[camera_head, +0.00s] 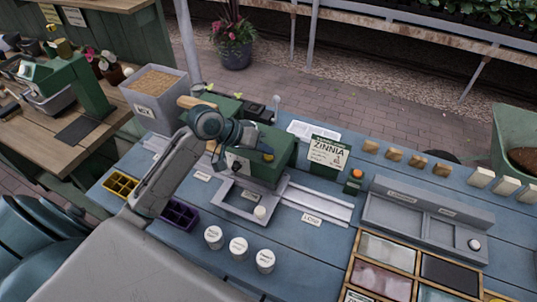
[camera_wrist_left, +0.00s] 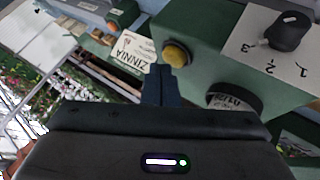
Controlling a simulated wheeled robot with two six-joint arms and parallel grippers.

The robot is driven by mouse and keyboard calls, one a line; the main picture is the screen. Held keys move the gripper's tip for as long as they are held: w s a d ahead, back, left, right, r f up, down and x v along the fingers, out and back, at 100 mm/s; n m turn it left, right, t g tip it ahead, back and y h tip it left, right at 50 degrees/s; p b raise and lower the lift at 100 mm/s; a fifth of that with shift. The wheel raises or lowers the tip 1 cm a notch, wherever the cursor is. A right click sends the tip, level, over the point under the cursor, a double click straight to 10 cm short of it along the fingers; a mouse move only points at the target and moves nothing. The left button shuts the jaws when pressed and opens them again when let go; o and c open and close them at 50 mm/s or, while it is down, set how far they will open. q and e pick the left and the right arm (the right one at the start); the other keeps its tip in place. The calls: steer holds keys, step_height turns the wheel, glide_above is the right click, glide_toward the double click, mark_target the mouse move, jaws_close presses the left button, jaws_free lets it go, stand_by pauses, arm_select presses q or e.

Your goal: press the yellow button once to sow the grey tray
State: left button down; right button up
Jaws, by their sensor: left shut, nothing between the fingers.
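The yellow button (camera_wrist_left: 176,54) sits on the front face of a green machine (camera_head: 258,170); it also shows in the head view (camera_head: 268,157). My left gripper (camera_wrist_left: 158,78) is shut and empty, with its fingertips close to the button. In the wrist view the fingertips lie just below the button; I cannot tell if they touch it. In the head view my left gripper (camera_head: 254,146) is at the machine's front. My right gripper is not in view.
A dial (camera_wrist_left: 287,32) marked with numbers is on the machine. A zinnia packet (camera_head: 328,152) stands to its right. A yellow tray (camera_head: 120,184), a purple tray (camera_head: 180,214) and white cups (camera_head: 238,248) are in front. A grey bin (camera_head: 155,92) stands behind my arm.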

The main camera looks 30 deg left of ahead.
mark_target(264, 157)
arm_select(q)
steer(key=shift+f, duration=0.45)
stand_by(0.6)
steer(key=shift+r+p, duration=1)
steer(key=shift+p, duration=0.1)
steer(key=shift+r+p, duration=0.7)
steer(key=shift+p, duration=0.05)
step_height(264, 157, up, 4)
steer(key=p, duration=0.4)
steer(key=shift+f, duration=0.25)
